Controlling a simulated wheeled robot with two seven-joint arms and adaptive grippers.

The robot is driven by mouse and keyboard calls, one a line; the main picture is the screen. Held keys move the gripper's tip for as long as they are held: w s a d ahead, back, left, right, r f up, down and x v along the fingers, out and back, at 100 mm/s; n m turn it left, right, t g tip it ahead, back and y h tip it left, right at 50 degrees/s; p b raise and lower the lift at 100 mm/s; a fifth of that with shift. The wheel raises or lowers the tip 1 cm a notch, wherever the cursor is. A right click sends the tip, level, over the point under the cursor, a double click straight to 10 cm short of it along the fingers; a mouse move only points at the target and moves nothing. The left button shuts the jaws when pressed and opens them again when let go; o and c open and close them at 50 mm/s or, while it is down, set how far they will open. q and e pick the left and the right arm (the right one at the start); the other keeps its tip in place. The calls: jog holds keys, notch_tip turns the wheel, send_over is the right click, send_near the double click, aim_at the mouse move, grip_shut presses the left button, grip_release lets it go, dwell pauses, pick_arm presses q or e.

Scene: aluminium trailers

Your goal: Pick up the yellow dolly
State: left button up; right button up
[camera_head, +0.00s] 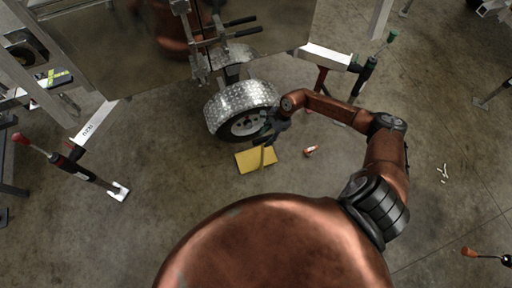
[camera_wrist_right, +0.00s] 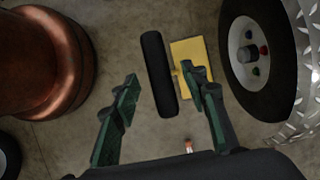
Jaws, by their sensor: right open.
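The yellow dolly (camera_head: 249,162) lies on the concrete floor, just in front of the trailer wheel. My right gripper (camera_head: 266,141) is over the dolly's far right part in the head view. In the wrist view its green-padded fingers (camera_wrist_right: 163,79) are spread, with the cylinder's image between them. I cannot tell how far above it they are. The right finger hides part of the plate. My left gripper is out of view.
The trailer wheel (camera_head: 240,124) with its bright fender (camera_head: 238,98) stands close behind the dolly. A small orange and white object (camera_head: 311,151) lies to the right. A jack with a red handle (camera_head: 70,165) stands at left. The floor between is mostly clear.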

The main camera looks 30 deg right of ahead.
jog(key=x, duration=0.2)
jog(key=shift+w+a+f, duration=0.1)
jog(key=shift+a+f, duration=0.05)
jog(key=shift+f, duration=0.1)
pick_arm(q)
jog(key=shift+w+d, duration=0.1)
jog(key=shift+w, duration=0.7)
pick_arm(e)
jog(key=shift+c, duration=0.6)
grip_shut()
jog(key=shift+w+a+r, duration=0.1)
jog(key=shift+w+r, duration=0.15)
jog(key=shift+r, duration=0.05)
